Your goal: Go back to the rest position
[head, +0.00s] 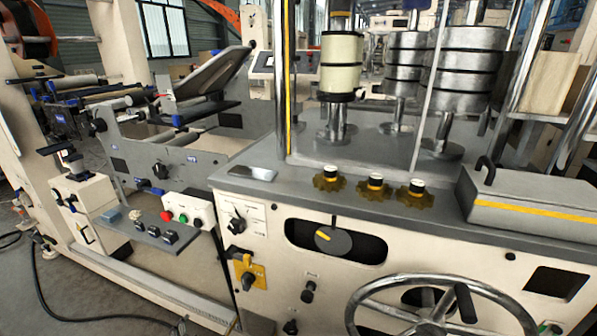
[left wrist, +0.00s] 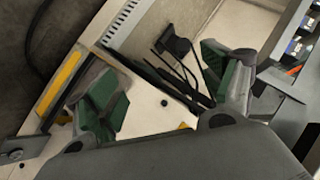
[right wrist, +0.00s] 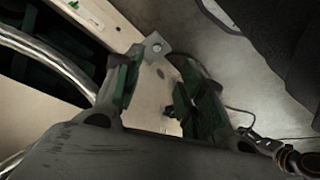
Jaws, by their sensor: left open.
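Neither gripper shows in the head view. In the left wrist view my left gripper (left wrist: 160,88) is open, its green-padded fingers wide apart with nothing between them. A cream machine panel, a dark bracket and black cables lie beyond its fingers. In the right wrist view my right gripper (right wrist: 160,82) is open and empty, with a clear gap between its green pads. A cream panel with a small metal plate (right wrist: 156,47) lies beyond it.
A large cream machine (head: 300,215) fills the front, with a chrome handwheel (head: 365,300) at lower right. Three gold knobs (head: 375,187) and a grey box (head: 535,205) stand on its top. A control box (head: 187,212) with red and green buttons sits left. Cables (head: 50,310) lie on the floor.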

